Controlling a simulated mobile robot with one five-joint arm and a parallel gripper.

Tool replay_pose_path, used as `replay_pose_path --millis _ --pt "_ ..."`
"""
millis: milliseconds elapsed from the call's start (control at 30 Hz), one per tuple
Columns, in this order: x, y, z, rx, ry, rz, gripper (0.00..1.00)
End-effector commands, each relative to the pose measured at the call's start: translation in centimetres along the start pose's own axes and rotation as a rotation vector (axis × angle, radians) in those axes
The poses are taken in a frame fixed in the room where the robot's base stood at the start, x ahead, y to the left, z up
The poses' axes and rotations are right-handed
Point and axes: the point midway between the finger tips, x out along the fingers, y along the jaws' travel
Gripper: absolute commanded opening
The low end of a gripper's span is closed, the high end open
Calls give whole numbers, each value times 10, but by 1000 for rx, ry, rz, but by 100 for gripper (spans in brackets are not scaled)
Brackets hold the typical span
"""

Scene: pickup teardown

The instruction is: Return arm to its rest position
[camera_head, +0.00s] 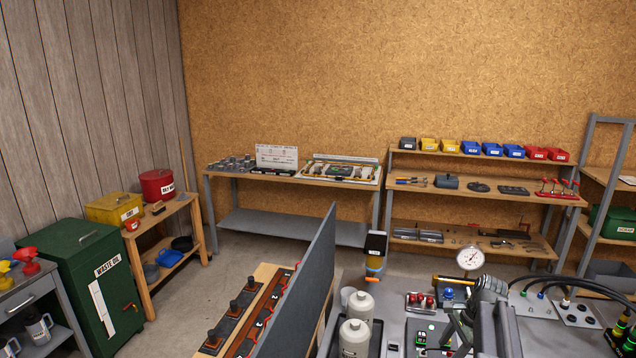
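A grey bench (405,268) fills the lower right.
A dark upright panel (305,290) divides the bench from a wooden rack (258,275). Two pale bottles (357,325) stand by the panel. Dark hoses (560,285) curve at the right. A green waste oil cabinet (85,275) stands left. Grey floor (195,300) is open beyond it.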

Motion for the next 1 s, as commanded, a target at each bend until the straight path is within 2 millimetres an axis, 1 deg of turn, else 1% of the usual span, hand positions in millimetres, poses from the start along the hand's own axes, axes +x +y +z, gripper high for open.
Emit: replay_pose_path --millis 33,67,100,167,200,267,300,400,467,500,533,600,700,1000 --pt "6 7 27 -112 10 18 52" --pt "9 10 41 -192 18 32 52" --pt "14 15 62 -306 27 50 52" --pt "20 24 93 -493 40 82 52" --pt "25 32 114 -626 49 106 52" --pt "30 45 145 -828 59 142 52" --pt "34 53 163 -958 64 168 52" --pt "39 75 202 -1260 71 228 52" --pt "42 88 224 -1424 71 262 52" --pt "59 87 220 -1448 72 268 52" --pt "68 86 217 -1440 72 266 52" --pt "80 86 213 -1435 71 265 52" --pt "90 87 211 -1433 71 264 52" --pt "88 87 211 -1430 70 262 52"
